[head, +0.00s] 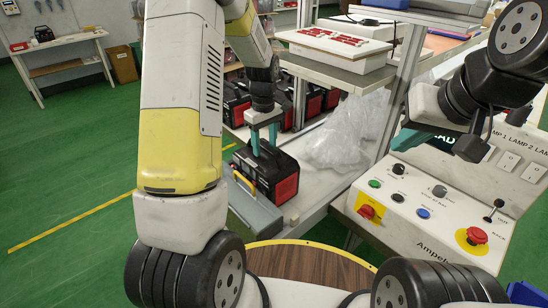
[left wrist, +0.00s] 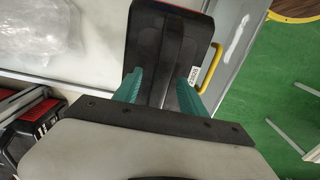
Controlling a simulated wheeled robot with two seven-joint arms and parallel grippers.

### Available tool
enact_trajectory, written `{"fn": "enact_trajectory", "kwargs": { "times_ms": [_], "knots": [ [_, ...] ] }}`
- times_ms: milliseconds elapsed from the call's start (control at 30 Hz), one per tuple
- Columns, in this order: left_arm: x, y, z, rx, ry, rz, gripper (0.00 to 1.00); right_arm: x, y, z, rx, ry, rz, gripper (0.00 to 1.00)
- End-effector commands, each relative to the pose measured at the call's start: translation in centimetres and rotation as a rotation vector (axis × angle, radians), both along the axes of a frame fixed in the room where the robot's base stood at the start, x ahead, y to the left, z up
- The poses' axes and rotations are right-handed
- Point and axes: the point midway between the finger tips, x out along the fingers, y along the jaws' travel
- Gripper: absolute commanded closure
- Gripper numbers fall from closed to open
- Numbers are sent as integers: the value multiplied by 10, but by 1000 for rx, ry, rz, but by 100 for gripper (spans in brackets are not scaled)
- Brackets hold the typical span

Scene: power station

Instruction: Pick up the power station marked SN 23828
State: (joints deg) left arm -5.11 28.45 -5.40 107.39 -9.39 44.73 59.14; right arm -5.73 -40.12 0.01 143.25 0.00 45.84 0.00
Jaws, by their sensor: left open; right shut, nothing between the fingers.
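A black power station with a red end panel (head: 275,180) stands on the light bench shelf in the head view. My right gripper (head: 471,148) is shut and empty above the control panel.
More black-and-red power stations (head: 312,103) stand behind. A control panel (head: 430,205) with knobs is at right.

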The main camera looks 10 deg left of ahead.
Motion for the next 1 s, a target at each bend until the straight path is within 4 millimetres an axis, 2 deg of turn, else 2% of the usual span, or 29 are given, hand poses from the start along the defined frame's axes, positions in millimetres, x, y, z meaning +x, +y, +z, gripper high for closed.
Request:
{"fn": "enact_trajectory", "kwargs": {
  "times_ms": [100, 367, 600, 633, 1000],
  "knots": [
    [0, 0, -12, 0, 1, 0, 51, 0, 0, 0, 0, 0, 0, 100],
    [0, 0, -14, -1, -1, 0, 51, 0, 0, 0, 0, 0, 0, 100],
    [0, 0, -14, -1, -1, -1, 96, 0, 0, 0, 0, 0, 0, 100],
    [0, 0, -14, -1, -1, -1, 100, 0, 0, 0, 0, 0, 0, 100],
    [0, 0, -14, 0, -1, -1, 100, 0, 0, 0, 0, 0, 0, 100]
  ]
}}
